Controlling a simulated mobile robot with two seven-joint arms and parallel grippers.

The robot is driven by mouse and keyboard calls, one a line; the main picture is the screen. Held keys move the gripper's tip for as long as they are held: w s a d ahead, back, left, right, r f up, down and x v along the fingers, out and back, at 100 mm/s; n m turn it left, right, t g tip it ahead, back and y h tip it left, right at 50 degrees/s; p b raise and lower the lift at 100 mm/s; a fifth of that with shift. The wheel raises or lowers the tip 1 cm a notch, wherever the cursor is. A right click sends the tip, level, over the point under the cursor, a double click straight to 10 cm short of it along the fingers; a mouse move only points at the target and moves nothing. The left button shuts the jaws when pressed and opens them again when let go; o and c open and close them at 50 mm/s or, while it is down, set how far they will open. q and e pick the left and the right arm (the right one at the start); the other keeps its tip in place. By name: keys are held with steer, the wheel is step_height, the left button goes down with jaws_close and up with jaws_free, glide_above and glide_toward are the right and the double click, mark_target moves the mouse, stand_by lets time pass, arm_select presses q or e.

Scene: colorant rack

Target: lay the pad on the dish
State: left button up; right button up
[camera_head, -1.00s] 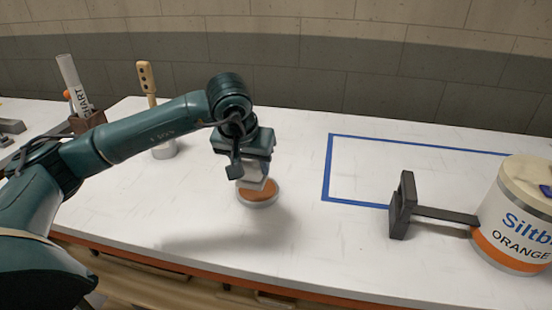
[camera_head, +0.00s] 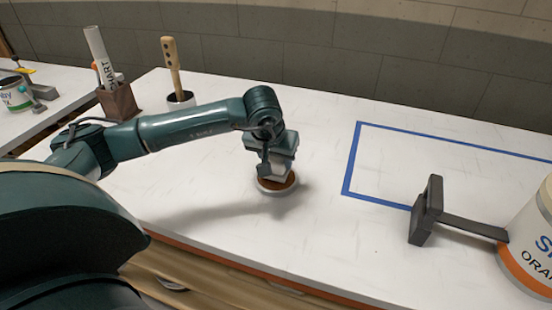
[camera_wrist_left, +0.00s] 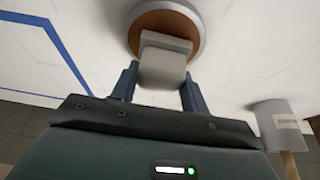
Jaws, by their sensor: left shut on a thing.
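My left gripper (camera_head: 275,160) is shut on the light grey block-shaped pad (camera_head: 280,172). The dish (camera_head: 279,192) is round, with a pale rim and a brown inside, and stands on the white counter. The gripper holds the pad right over the dish, very low. I cannot tell whether the pad touches it. In the left wrist view the pad (camera_wrist_left: 162,67) sits between both fingers (camera_wrist_left: 160,85) and overlaps the brown inside of the dish (camera_wrist_left: 200,14). The pad hides part of the dish. My right gripper is not in view.
A blue tape outline (camera_head: 347,170) marks the counter at right. A dark grey bracket-like thing (camera_head: 427,210) stands near a white and orange bucket (camera_head: 530,245).

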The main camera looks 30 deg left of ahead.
arm_select(q)
steer(key=shift+f, duration=0.3)
steer(key=shift+f, duration=0.1)
steer(key=shift+f+b, duration=0.15)
steer(key=shift+b, duration=0.15)
steer(key=o, duration=0.8)
steer(key=shift+o, duration=0.9)
